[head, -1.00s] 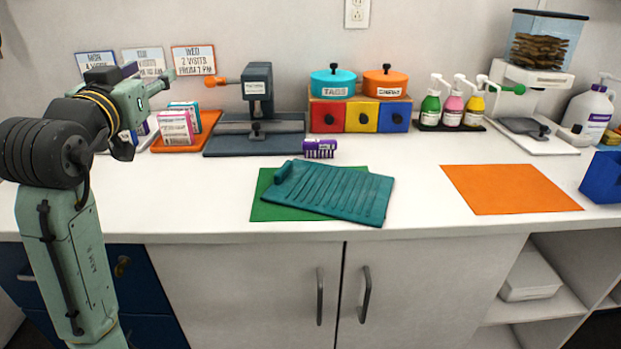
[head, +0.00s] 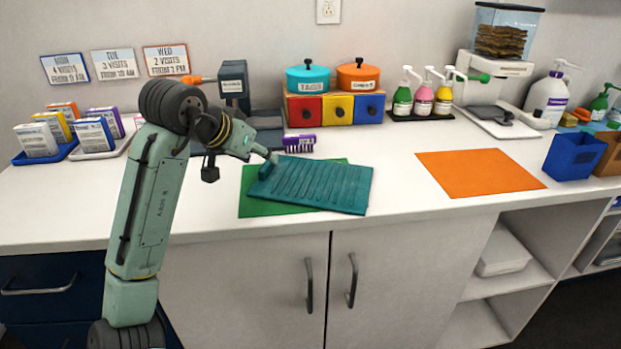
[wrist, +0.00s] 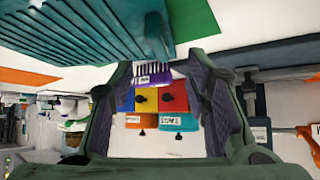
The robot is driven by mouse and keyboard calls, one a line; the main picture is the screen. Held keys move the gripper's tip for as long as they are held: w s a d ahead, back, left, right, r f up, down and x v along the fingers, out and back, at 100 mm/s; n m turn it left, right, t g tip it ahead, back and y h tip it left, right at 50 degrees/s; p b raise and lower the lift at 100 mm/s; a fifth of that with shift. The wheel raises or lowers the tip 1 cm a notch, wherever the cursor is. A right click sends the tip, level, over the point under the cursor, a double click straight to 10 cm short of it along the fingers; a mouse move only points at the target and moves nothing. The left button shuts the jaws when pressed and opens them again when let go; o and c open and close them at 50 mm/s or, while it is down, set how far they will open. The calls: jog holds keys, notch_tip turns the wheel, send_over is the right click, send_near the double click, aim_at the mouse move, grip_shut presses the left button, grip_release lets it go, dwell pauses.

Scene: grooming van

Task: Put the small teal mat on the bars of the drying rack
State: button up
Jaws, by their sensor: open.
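The small teal mat (head: 318,186) is ridged, with a raised edge at its left end. It lies slightly askew on a green sheet (head: 253,202) on the white counter. It also shows at the top left of the wrist view (wrist: 75,32). My gripper (head: 271,157) is at the mat's upper left end. In the wrist view my gripper (wrist: 160,78) is open with nothing between its fingers, and the mat's edge is just beyond the fingers. I cannot tell whether it touches. No drying rack is recognisable in these views.
A purple brush (head: 300,143) lies just behind the mat. Coloured drawers (head: 337,108) with two pots and several pump bottles (head: 425,97) stand along the back. An orange sheet (head: 480,172) lies flat at right. The counter between the mat and orange sheet is clear.

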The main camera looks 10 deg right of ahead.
jog(key=p+x, duration=0.1)
jog(key=x, duration=0.4)
jog(key=shift+w+d+r, duration=0.1)
jog(key=shift+w+r, duration=0.05)
jog(key=shift+w, duration=0.05)
jog(key=shift+c, duration=0.3)
grip_shut()
